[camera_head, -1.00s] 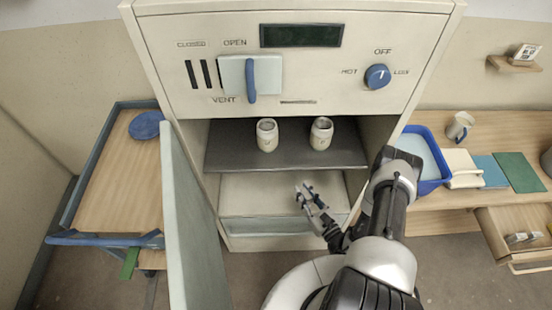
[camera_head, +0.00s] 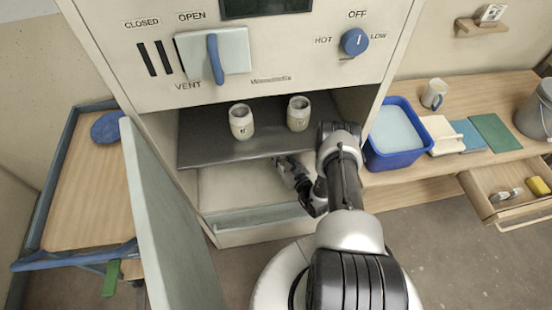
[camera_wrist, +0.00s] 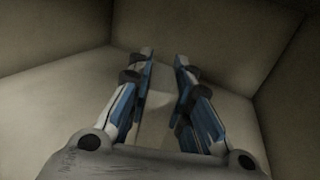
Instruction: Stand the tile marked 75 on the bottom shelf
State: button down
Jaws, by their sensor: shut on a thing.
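The bottom shelf (camera_head: 235,190) is the pale lower compartment of the open cabinet, under the dark upper shelf (camera_head: 200,150). My gripper (camera_head: 283,162) reaches into it, with its tips partly hidden under the dark shelf's front edge. In the wrist view, my gripper (camera_wrist: 164,58) has its blue-lined fingers on either side of a thin pale piece (camera_wrist: 158,97), likely the tile. It blends with the pale shelf and wall behind it. No number is legible on it, and I cannot tell whether it touches the shelf.
Two pale jars, one left (camera_head: 241,122) and one right (camera_head: 298,113), stand on the dark shelf above my arm. The open cabinet door (camera_head: 170,215) is at left. A blue tub (camera_head: 392,158) on the bench and an open drawer (camera_head: 510,195) are at right.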

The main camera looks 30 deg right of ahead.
jog(key=shift+w+d+f+b, duration=0.2)
jog(key=shift+w+f+b, duration=0.5)
jog(key=shift+f, duration=0.45)
jog(key=shift+w+d+f+b, duration=0.15)
jog(key=shift+w+f+b, duration=0.5)
jog(key=shift+f, duration=0.5)
jog(key=shift+w+d+f+b, duration=0.2)
jog(key=shift+w+f+b, duration=0.3)
jog(key=shift+f+b, duration=0.5)
jog(key=shift+f, duration=0.2)
jog(key=shift+f, duration=0.15)
jog(key=c, duration=1.4)
grip_release()
jog(key=shift+c, duration=0.2)
